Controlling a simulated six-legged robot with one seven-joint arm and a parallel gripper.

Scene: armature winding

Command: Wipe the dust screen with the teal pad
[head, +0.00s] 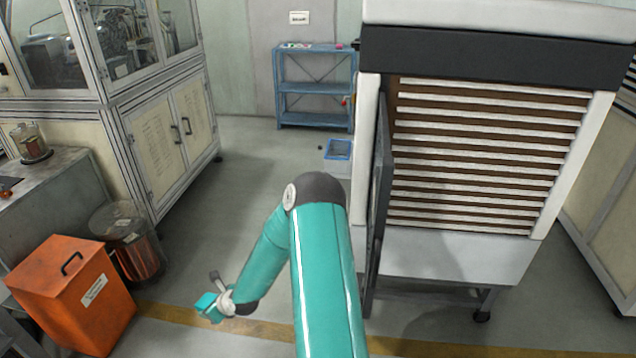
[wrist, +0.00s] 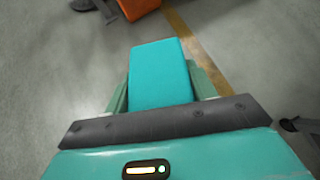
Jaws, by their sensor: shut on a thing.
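The teal pad (wrist: 160,72) is a flat rectangular block between the two green fingers of my gripper (wrist: 161,88) in the wrist view. The gripper is shut on it. In the head view my gripper (head: 212,306) is low at the left of my arm, with the pad (head: 205,301) at its end, above the floor near the yellow line. The slatted front (head: 490,150) of the large white cabinet at the right, white slats with brown between them, looks like the dust screen. The pad is well apart from it. My arm covers none of the slats.
A dark panel (head: 380,190) stands open at the cabinet's left edge. An orange bin (head: 72,296) and a clear drum with copper-coloured contents (head: 128,245) stand at the left. A blue shelf (head: 314,88) and blue-rimmed box (head: 338,150) are behind. The middle floor is clear.

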